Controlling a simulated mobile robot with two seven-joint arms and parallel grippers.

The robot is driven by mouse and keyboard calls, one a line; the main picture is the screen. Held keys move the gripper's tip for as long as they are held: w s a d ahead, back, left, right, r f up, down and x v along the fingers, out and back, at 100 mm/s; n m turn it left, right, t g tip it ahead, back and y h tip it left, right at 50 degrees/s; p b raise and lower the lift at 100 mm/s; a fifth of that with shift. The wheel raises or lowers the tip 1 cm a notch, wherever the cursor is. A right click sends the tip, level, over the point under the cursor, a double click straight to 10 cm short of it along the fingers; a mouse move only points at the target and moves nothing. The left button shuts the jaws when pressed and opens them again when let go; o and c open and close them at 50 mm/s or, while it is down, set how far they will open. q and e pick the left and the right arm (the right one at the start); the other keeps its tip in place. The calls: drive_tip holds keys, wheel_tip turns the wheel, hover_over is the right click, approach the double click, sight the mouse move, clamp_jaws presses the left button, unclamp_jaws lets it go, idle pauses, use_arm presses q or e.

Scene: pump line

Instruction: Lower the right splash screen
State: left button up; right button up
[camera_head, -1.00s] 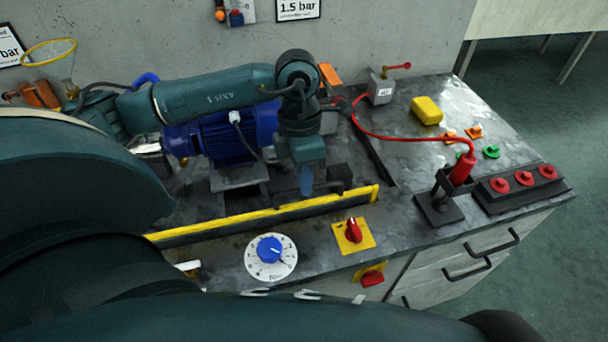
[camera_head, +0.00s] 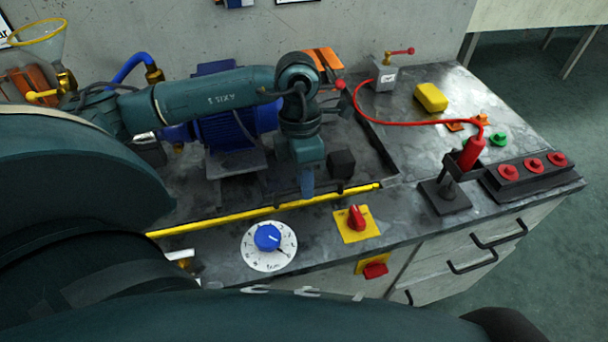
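The splash screen shows as a long yellow edge (camera_head: 250,215) along the front of the pump bay, low against the bench top. Almost none of its dark panel shows below the yellow edge. I see no second splash screen clearly. My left gripper (camera_head: 306,186) points down just behind the yellow edge, right of its middle. My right gripper is not in view.
A blue motor (camera_head: 232,130) stands behind the edge. A blue dial (camera_head: 267,238) and a red switch (camera_head: 356,218) sit in front. To the right are a red-handled tool on a stand (camera_head: 445,196), a red hose (camera_head: 415,123), a yellow block (camera_head: 430,97) and a red-button box (camera_head: 530,178).

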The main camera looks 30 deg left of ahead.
use_arm(q)
drive_tip(key=shift+o, duration=0.3)
drive_tip(key=shift+r, duration=0.1)
wheel_tip(320, 180, up, 13)
drive_tip(key=w+a, duration=0.1)
drive_tip(key=a, duration=0.1)
drive_tip(key=shift+w, duration=0.35)
